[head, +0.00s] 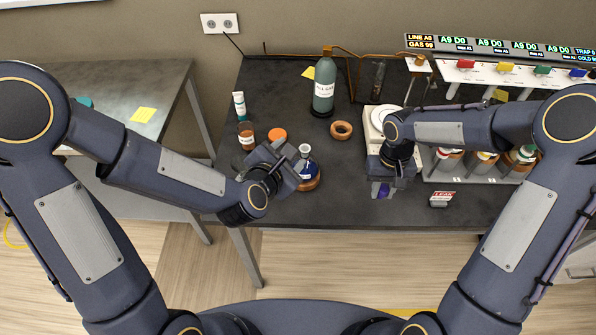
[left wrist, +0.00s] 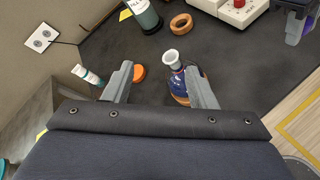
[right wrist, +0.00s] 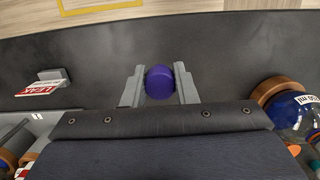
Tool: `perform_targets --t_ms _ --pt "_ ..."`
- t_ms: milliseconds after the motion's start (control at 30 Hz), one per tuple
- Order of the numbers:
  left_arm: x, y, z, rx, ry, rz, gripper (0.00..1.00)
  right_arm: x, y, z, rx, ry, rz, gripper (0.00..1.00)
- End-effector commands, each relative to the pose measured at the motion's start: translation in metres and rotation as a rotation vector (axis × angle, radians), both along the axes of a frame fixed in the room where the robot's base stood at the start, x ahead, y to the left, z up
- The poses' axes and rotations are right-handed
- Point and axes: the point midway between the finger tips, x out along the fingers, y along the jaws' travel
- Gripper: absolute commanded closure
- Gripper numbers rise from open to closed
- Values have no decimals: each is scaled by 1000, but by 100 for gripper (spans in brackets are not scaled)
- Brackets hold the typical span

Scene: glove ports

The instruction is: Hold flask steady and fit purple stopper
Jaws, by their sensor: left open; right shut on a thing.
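The flask (head: 306,172) is a round blue-filled vessel with a pale open neck, sitting on a brown cork ring on the dark bench; it also shows in the left wrist view (left wrist: 178,82). My left gripper (head: 290,160) is open beside it, and the flask is near one fingertip in the left wrist view. I cannot tell whether that finger touches it. The purple stopper (right wrist: 159,82) is between the fingers of my right gripper (right wrist: 159,85), which is shut on it. In the head view the right gripper (head: 382,188) holds the stopper above the bench, right of the flask.
A green gas bottle (head: 324,85) and an empty cork ring (head: 341,130) are behind. Bench between the grippers is clear.

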Motion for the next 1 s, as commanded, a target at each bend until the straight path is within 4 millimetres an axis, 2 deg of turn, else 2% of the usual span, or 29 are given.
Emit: perform_targets --t_ms 33,100,300,567,667,1000 --pt "-1 -8 -13 -85 31 60 49 0 0 0 0 0 0 95" --pt "-1 -15 -24 -205 56 155 49 0 0 -1 0 0 0 95" --pt "-6 -22 -46 -442 94 354 49 0 0 -1 0 0 0 95" --pt "-2 -24 -56 -533 98 435 49 0 0 -1 0 0 0 95" --pt "10 -25 -60 -533 96 436 49 0 0 -1 0 0 0 95" --pt "69 -34 -85 -530 97 434 49 0 0 -1 0 0 0 95"
